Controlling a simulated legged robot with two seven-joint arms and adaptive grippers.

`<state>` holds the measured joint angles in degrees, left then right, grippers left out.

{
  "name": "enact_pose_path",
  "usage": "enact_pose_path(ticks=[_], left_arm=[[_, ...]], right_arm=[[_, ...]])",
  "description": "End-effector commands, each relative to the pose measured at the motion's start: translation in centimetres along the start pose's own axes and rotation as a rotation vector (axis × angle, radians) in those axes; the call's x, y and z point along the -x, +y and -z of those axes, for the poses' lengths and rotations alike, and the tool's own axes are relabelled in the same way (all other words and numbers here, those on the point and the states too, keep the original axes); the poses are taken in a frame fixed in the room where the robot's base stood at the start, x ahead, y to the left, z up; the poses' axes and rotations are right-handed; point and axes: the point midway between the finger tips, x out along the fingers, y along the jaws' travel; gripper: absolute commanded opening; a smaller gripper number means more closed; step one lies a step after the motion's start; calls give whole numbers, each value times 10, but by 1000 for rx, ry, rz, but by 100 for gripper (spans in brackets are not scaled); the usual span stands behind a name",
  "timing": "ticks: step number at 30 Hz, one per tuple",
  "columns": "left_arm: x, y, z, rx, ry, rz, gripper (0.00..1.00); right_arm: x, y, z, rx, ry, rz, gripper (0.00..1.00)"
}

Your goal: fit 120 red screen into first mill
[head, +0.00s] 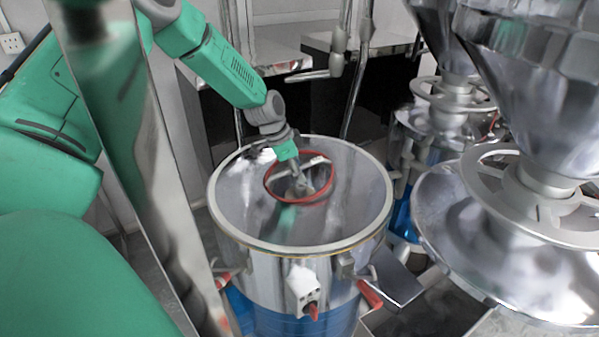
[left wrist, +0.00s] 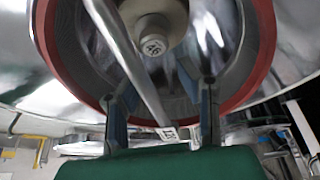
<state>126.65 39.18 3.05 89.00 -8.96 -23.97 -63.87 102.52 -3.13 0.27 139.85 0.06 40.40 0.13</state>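The red screen (head: 268,186) is a red-rimmed ring with a pale bar across it. In the head view it shows over the far half of the first mill's open steel drum (head: 300,236); I cannot tell whether it touches the drum. My left gripper (head: 299,187) points down at the screen's middle. In the left wrist view the red rim (left wrist: 268,45) arches around the view, and the two fingers of the left gripper (left wrist: 163,95) are spread apart. A grey bar with a small tag runs between them, and I see no clear contact. My right gripper is out of view.
Large shiny steel hoppers (head: 540,80) with grey handwheels stand close on the right. A white fitting with a red tip (head: 303,287) is on the drum's front. A metal post (head: 135,190) stands left of the drum. Steel benches (head: 275,50) are behind.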

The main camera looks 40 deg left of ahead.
Motion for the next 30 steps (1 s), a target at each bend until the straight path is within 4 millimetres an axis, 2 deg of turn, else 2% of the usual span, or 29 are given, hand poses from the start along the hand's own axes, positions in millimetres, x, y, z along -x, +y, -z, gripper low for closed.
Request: enact_pose_path(ticks=[8, 11, 21, 26, 30], left_arm=[[7, 1, 2, -1, 0, 1, 31], [21, 0, 2, -1, 3, 2, 31], [88, 0, 2, -1, 3, 0, 31], [110, 0, 2, -1, 1, 0, 31], [119, 0, 1, -1, 0, -2, 31]], right_arm=[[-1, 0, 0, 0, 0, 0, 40], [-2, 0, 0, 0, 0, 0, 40], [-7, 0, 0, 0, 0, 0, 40], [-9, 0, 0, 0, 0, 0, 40], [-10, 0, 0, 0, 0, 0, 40]])
